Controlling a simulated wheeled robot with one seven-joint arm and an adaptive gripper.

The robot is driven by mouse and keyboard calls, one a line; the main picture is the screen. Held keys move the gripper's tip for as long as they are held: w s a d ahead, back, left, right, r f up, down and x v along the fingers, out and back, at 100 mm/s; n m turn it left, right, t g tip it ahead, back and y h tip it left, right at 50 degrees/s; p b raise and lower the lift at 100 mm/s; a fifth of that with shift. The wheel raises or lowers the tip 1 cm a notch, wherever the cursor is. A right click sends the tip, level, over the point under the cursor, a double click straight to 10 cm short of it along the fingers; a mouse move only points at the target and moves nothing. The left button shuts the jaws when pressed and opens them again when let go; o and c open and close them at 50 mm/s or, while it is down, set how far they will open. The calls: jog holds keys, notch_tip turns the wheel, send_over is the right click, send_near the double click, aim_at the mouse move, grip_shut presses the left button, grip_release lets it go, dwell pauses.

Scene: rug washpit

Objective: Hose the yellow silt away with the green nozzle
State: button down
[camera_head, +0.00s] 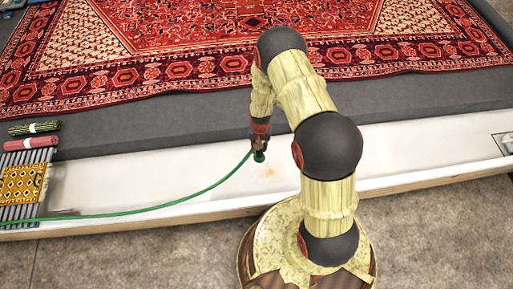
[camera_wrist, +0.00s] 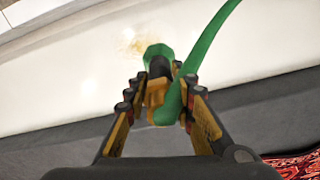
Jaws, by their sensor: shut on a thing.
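The green nozzle (camera_head: 259,157) hangs at the end of my arm in the head view, with the green hose (camera_head: 170,207) running from it to the lower left. In the wrist view the nozzle (camera_wrist: 157,58) sits between the fingers of my gripper (camera_wrist: 160,95), which is shut on it. The nozzle's head points toward the white trough (camera_head: 400,160). A faint patch of yellow silt (camera_head: 270,172) lies on the trough floor, just right of and below the nozzle. The silt (camera_wrist: 132,42) also shows in the wrist view, just beyond the nozzle head and to its left. No water is visible.
A large red patterned rug (camera_head: 190,72) lies on the dark grey bed (camera_head: 150,118) behind the trough. A drain-like plate (camera_head: 505,142) is at far right.

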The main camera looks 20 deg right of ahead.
jog(key=s+d+r+p, duration=0.1)
jog(key=s+d+r, duration=0.1)
jog(key=d, duration=0.7)
jog(key=s+d+r+p, duration=0.1)
jog(key=s+d+r, duration=0.1)
jog(key=d, duration=0.6)
jog(key=shift+s+d, duration=0.3)
jog(key=shift+d, duration=0.05)
dwell(3.0)
dwell(0.5)
